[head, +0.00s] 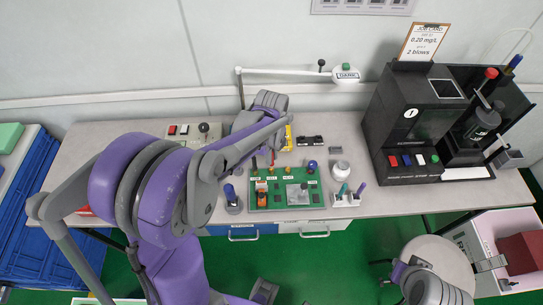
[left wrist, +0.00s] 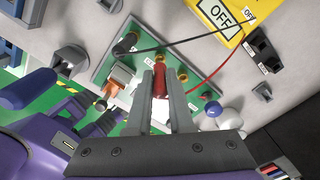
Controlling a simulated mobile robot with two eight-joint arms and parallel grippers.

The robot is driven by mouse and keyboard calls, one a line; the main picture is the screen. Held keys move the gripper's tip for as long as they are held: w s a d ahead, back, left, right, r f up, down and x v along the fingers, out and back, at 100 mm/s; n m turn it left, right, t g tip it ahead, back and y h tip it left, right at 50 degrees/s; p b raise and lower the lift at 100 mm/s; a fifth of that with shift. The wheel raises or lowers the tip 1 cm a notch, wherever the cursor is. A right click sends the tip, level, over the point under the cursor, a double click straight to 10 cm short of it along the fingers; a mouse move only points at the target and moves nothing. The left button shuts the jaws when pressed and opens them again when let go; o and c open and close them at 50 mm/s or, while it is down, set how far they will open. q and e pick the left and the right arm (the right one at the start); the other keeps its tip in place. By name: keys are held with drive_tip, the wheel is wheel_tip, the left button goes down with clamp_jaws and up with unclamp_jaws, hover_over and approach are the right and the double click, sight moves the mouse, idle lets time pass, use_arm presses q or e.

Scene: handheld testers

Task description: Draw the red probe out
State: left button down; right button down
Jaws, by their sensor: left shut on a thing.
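In the left wrist view my left gripper (left wrist: 161,88) is shut on the red probe (left wrist: 160,80), which stands between its two grey fingers. The probe is over the green board (left wrist: 108,58), beside its brass terminals (left wrist: 183,76). A red lead runs from the yellow meter (left wrist: 222,14) to behind the right finger. A black lead runs to a black probe (left wrist: 125,44) at the board. In the head view my left arm hides much of the left gripper (head: 270,152).
In the head view a white jar (head: 340,170) and a pen holder (head: 345,199) stand right of the board (head: 310,193). A blue-topped tool stand (head: 232,203) is at its left. A black tester (head: 410,110) fills the bench's right. A lamp arm (head: 290,71) spans the back.

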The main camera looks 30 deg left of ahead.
use_arm(q)
drive_tip(key=shift+r+p, duration=0.55)
drive_tip(key=shift+r, duration=0.7)
